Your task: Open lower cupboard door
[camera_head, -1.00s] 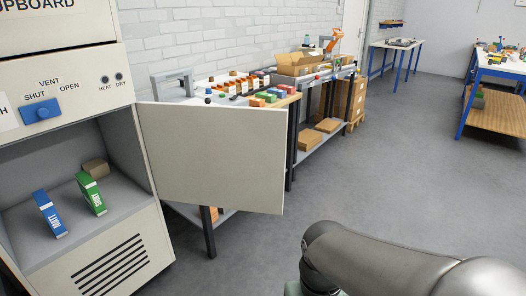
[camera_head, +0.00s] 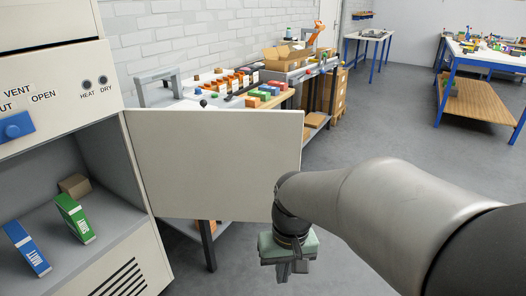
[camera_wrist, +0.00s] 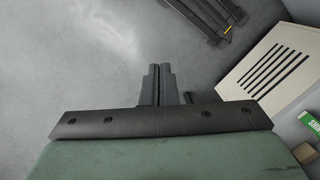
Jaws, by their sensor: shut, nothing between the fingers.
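The lower cupboard door (camera_head: 205,160) is a flat pale panel. It stands swung out to the right of the cupboard (camera_head: 118,240), and the lower compartment (camera_head: 110,165) is open to view. My gripper (camera_head: 284,276) is below and in front of the door's free edge, pointing down, apart from the door as far as I can tell. In the wrist view my gripper's fingers (camera_wrist: 161,72) are together with nothing between them, over bare floor. The cupboard's vented lower front (camera_wrist: 275,65) shows at the right there. The door is not recognisable in the wrist view.
A blue box (camera_head: 27,249), a green box (camera_head: 75,218) and a brown block (camera_head: 75,186) are in the compartment. A workbench (camera_head: 190,103) with parts stands behind the door. Blue-legged tables (camera_head: 480,108) are farther back. Grey floor (camera_head: 385,120) is clear on the right.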

